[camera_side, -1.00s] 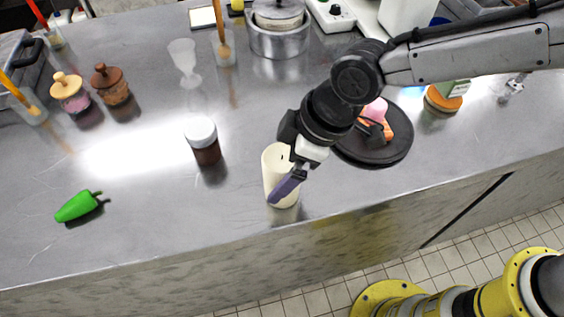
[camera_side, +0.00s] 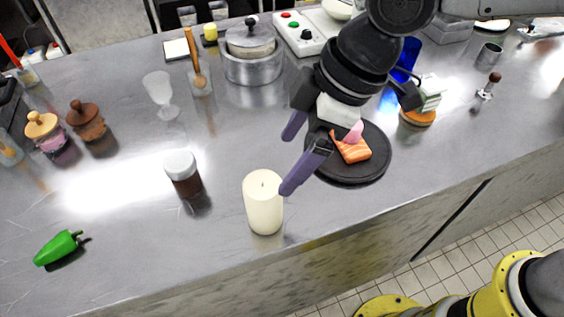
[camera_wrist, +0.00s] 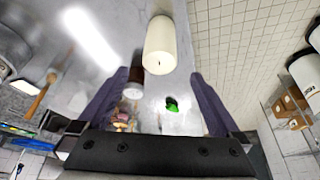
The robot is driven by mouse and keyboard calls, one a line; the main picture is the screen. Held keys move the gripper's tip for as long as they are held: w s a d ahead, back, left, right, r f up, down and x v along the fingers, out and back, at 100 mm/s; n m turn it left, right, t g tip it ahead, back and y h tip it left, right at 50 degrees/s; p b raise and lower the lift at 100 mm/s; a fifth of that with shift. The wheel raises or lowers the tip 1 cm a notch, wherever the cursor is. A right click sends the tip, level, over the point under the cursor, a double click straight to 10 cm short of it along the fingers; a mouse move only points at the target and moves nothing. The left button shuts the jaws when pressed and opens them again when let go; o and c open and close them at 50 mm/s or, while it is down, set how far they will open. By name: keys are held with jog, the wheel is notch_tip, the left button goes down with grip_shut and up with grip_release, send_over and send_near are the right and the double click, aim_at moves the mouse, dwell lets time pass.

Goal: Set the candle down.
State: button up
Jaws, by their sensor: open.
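The cream candle (camera_side: 263,203) stands upright on the metal counter near its front edge in the side view. It also shows in the wrist view (camera_wrist: 160,46), beyond the fingertips. My gripper (camera_side: 289,160) is open and empty, with its purple fingers above and to the right of the candle. In the side view one fingertip overlaps the candle's right edge; whether it touches I cannot tell. The wrist view shows the two fingers (camera_wrist: 158,80) spread apart with nothing held between them.
A jar with a white lid (camera_side: 183,174) stands left of the candle. A green pepper (camera_side: 57,248) lies at the far left. A dark round plate (camera_side: 350,172) with salmon-coloured food (camera_side: 352,148) is behind my gripper. A metal pot (camera_side: 252,66) and a glass (camera_side: 161,96) stand further back.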

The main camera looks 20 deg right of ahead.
jog(key=shift+d+r, duration=0.1)
jog(key=shift+r, duration=0.15)
jog(key=s+d+r+m+t+h, duration=0.1)
jog(key=d+r+m, duration=0.15)
jog(key=d, duration=0.85)
jog(key=d+r+m+t, duration=0.1)
jog(key=d+m, duration=0.3)
jog(key=d, duration=0.8)
jog(key=s+d+f+m+t+h, duration=0.1)
jog(key=s+d+f+m, duration=0.1)
jog(key=s+d, duration=0.4)
jog(key=s+d+f+m+h, duration=0.2)
jog(key=s+d+m, duration=0.3)
jog(key=d, duration=0.3)
jog(key=shift+s+d+f+t, duration=0.15)
jog(key=shift+s+f+t, duration=0.25)
jog(key=shift+s, duration=0.3)
